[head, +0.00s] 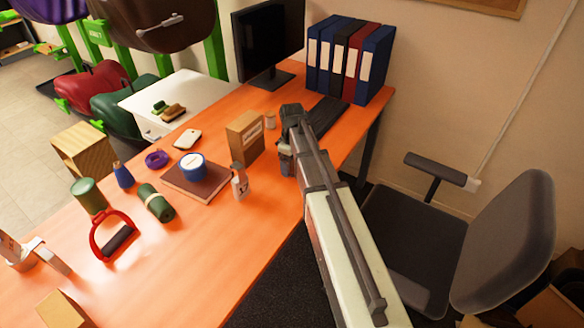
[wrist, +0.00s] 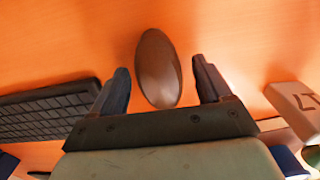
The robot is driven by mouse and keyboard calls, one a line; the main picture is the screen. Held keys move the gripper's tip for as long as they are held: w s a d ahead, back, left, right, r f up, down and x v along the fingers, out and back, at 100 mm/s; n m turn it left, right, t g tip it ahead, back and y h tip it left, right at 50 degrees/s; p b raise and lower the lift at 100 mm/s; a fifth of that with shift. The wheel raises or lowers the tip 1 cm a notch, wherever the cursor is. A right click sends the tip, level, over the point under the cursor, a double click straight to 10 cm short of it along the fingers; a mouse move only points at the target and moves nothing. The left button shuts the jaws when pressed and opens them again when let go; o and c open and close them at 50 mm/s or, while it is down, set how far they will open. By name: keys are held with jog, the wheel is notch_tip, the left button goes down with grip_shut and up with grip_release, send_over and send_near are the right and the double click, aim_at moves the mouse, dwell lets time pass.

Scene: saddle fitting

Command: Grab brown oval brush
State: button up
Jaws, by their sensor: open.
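The brown oval brush (wrist: 158,68) lies on the orange desk in the wrist view, its smooth top facing me and its long side running away from me. My gripper (wrist: 160,80) is open around it, with one dark finger on each side and a visible gap to both. I cannot tell from this view how far the fingertips are above the desk. In the head view my gripper (head: 286,158) is over the desk's right part, and I cannot make out the brush there.
A black keyboard (wrist: 48,110) is left of the fingers in the wrist view, and a pale block with dark marks (wrist: 296,108) is right. In the head view a cardboard box (head: 245,137) and a small bottle (head: 240,182) stand left of my gripper. Binders (head: 350,60) stand behind.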

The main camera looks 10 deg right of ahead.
jog(key=shift+f, duration=0.25)
dwell(0.6)
jog(key=shift+c, duration=0.2)
jog(key=c, duration=1)
